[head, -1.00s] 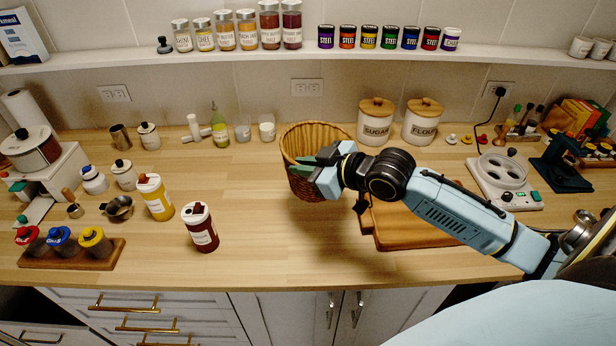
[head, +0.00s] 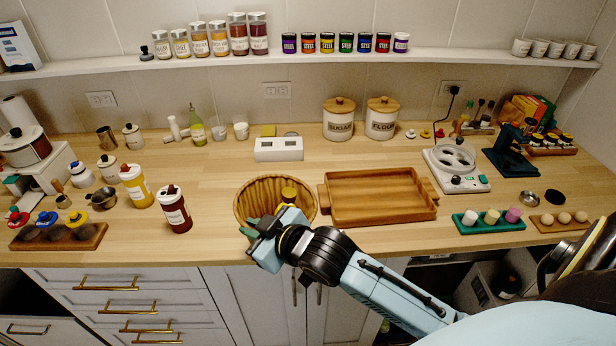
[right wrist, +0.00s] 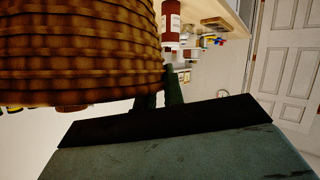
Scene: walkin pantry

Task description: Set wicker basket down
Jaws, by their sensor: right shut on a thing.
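The woven wicker basket (head: 247,205) is near the front edge of the wooden counter, left of the wooden tray, with its open top facing up. A small thing with a yellow top (head: 289,194) shows inside it. My right gripper (head: 262,232) is shut on the basket's near side. In the right wrist view the basket (right wrist: 80,55) fills the upper left, and the dark green fingers (right wrist: 165,95) are at its edge. Whether its bottom touches the counter is hidden. My left gripper is not in view.
The wooden tray (head: 380,214) lies close right of the basket. A dark red bottle (head: 174,210) and a yellow bottle (head: 136,187) stand to the left. Bare counter (head: 215,180) lies between the bottles and basket.

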